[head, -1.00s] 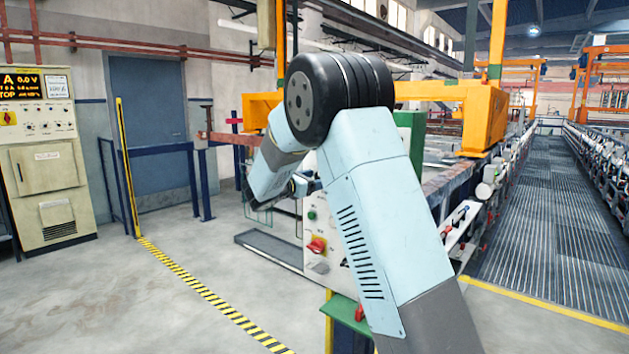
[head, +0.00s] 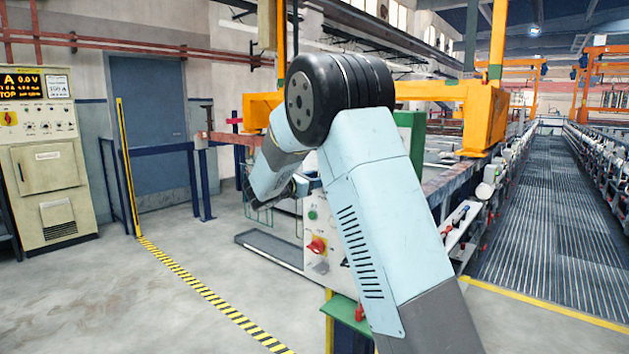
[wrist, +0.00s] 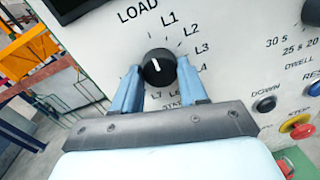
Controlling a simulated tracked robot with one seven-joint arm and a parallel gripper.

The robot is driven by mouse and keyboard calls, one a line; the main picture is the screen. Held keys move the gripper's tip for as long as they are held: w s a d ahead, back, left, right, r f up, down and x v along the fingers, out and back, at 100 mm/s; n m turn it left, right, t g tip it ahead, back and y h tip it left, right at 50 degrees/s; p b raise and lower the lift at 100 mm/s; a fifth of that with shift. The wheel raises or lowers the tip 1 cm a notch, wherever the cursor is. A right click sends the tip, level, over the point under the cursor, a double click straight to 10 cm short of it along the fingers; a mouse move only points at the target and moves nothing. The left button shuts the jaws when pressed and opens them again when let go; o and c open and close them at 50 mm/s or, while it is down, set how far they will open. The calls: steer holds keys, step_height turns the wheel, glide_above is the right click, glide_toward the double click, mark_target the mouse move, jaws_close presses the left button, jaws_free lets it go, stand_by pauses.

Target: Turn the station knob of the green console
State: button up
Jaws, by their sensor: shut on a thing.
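The station knob (wrist: 160,72) is round and black with a white pointer line, on a pale panel (wrist: 225,50). The labels LOAD, L1, L2, L3 and others ring it. The pointer line leans up and slightly left in the wrist view, roughly toward LOAD. My gripper (wrist: 158,64) is shut on the knob, one light-blue finger on each side. The lower labels are partly hidden by the fingers. In the head view the console's pale face (head: 318,215) shows behind my arm, with a green ledge (head: 343,313) below; the knob is hidden there.
In the head view a red switch (head: 317,246) is on the console. Open floor (head: 150,300) lies to the left.

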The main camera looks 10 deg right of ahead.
steer(key=shift+m, duration=0.3)
steer(key=m, duration=0.6)
steer(key=m+y, duration=0.1)
steer(key=m, duration=0.5)
steer(key=shift+s+d+f, duration=0.1)
steer(key=shift+s, duration=0.05)
steer(key=shift+m+t, duration=0.3)
steer(key=shift+m, duration=1.9)
steer(key=shift+f, duration=0.1)
steer(key=o, duration=1.1)
steer(key=shift+c, duration=0.2)
steer(key=shift+r, duration=0.2)
